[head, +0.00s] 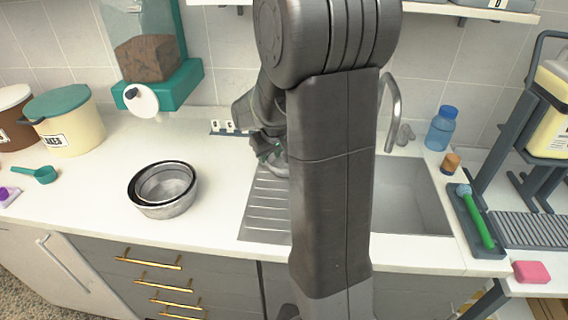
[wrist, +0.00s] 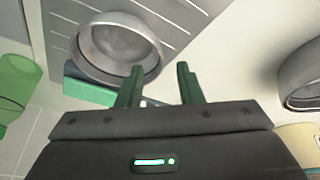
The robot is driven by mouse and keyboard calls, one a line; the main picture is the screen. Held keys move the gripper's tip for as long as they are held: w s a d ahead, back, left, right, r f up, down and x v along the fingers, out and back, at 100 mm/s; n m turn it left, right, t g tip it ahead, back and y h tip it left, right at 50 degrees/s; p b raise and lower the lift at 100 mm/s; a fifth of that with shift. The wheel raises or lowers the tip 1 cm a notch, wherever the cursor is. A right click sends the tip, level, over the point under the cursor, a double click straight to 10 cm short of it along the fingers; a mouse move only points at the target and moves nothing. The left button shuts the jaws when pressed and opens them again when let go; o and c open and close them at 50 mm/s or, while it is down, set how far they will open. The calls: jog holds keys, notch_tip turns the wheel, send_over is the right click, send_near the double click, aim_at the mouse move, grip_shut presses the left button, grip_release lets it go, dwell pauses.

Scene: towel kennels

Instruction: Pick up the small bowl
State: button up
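A grey metal bowl (wrist: 118,45) sits on the ridged drainboard in the wrist view. In the head view only a sliver of this bowl (head: 279,167) shows beside my arm. Two more metal bowls stand nested on the counter to the left, a smaller bowl (head: 165,184) inside a dark-rimmed larger bowl (head: 165,211). My gripper (wrist: 158,70) is open with nothing between its green fingers. In the wrist view its left finger overlaps the near rim of the drainboard bowl; I cannot tell whether they touch. My arm hides much of this area in the head view.
The sink (head: 408,195) lies right of the drainboard, with a tap (head: 391,100) behind. A teal-based dispenser (head: 150,85) and a lidded tub (head: 70,125) stand at the left. A blue bottle (head: 441,128) stands at the right. The counter around the nested bowls is clear.

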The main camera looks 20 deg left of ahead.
aim_at(270, 166)
jog(key=shift+w+d+f, duration=0.2)
jog(key=shift+f, duration=0.25)
jog(key=shift+p+x, duration=0.4)
jog(key=shift+x, duration=2)
jog(key=shift+s+a, duration=0.1)
jog(key=shift+s, duration=0.05)
grip_shut()
